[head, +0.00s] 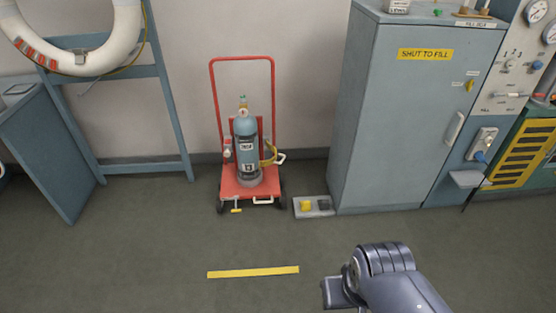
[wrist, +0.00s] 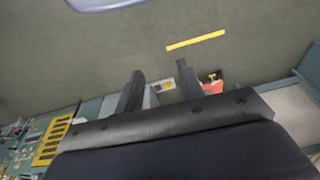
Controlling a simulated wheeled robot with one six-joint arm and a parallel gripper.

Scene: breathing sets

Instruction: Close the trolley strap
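The red trolley (head: 243,60) stands against the back wall in the head view, with a blue-grey cylinder (head: 246,128) upright on it. A yellow strap (head: 268,154) shows at the cylinder's right side, beside a white handle-like piece (head: 281,158). The strap looks bunched at that side; I cannot see it running across the cylinder's front. In the wrist view, part of the red trolley (wrist: 213,87) shows beyond the right finger. My gripper (wrist: 160,82) is open and empty, its two dark fingers apart, far from the trolley. In the head view my arm is at the bottom right.
A grey cabinet (head: 385,120) stands right of the trolley. A low grey plate with a yellow block (head: 306,205) lies on the floor between them. A blue frame (head: 130,120) with a lifebuoy stands left. The floor around the yellow line (head: 253,272) is clear.

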